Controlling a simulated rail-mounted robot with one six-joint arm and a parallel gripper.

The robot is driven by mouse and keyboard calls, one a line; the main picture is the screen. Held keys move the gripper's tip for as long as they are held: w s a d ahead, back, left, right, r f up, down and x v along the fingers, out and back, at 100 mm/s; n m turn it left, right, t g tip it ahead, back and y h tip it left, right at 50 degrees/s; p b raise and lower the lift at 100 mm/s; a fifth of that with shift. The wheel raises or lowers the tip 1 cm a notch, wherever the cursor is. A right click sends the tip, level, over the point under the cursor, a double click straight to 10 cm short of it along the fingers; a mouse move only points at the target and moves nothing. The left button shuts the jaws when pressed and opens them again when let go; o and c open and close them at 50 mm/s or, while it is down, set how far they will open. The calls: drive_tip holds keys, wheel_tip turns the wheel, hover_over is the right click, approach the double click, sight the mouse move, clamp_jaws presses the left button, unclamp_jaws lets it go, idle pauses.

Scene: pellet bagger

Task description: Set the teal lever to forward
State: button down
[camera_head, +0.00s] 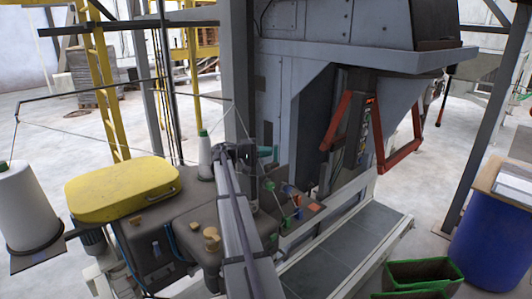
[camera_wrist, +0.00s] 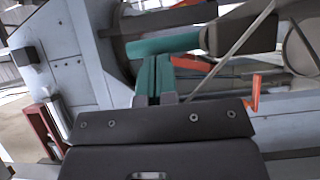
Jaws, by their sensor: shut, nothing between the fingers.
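The teal lever's handle (camera_wrist: 165,46) lies almost level across the upper middle of the wrist view, its right end meeting a dark part. It looks like the small teal piece (camera_head: 267,152) just right of my wrist in the head view. My gripper (camera_wrist: 153,80) shows in the wrist view as two narrow teal fingers pressed together, empty. Their tips end just below the handle; I cannot tell whether they touch it. In the head view my arm hides much of the lever area and the fingertips are hard to make out.
A bagging machine carries a yellow cover (camera_head: 122,188) and white thread cones (camera_head: 28,205) at left. A grey hopper frame with red bars (camera_head: 398,140) stands behind right. In the wrist view an orange-red piece (camera_wrist: 256,92) is right of the fingers. A conveyor (camera_head: 345,245) runs in front.

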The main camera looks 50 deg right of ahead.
drive_tip(key=shift+s+a+r, duration=0.1)
drive_tip(key=shift+s+r, duration=0.1)
drive_tip(key=shift+s, duration=0.3)
idle(0.5)
drive_tip(key=shift+s+a+r+p, duration=0.1)
drive_tip(key=shift+s+p, duration=0.1)
drive_tip(key=shift+s, duration=0.2)
drive_tip(key=shift+s+a+r+p, duration=0.1)
drive_tip(key=shift+s+p, duration=0.05)
drive_tip(key=shift+s, duration=0.2)
drive_tip(key=shift+s+a+f, duration=0.1)
drive_tip(key=shift+s+f, duration=0.05)
drive_tip(key=shift+s, duration=0.55)
drive_tip(key=shift+s+a+f, duration=0.1)
drive_tip(key=shift+s+f, duration=0.05)
drive_tip(key=shift+s, duration=0.55)
drive_tip(key=shift+s+b, duration=0.1)
drive_tip(key=shift+b, duration=0.2)
drive_tip(key=v, duration=1.1)
drive_tip(key=shift+s, duration=0.1)
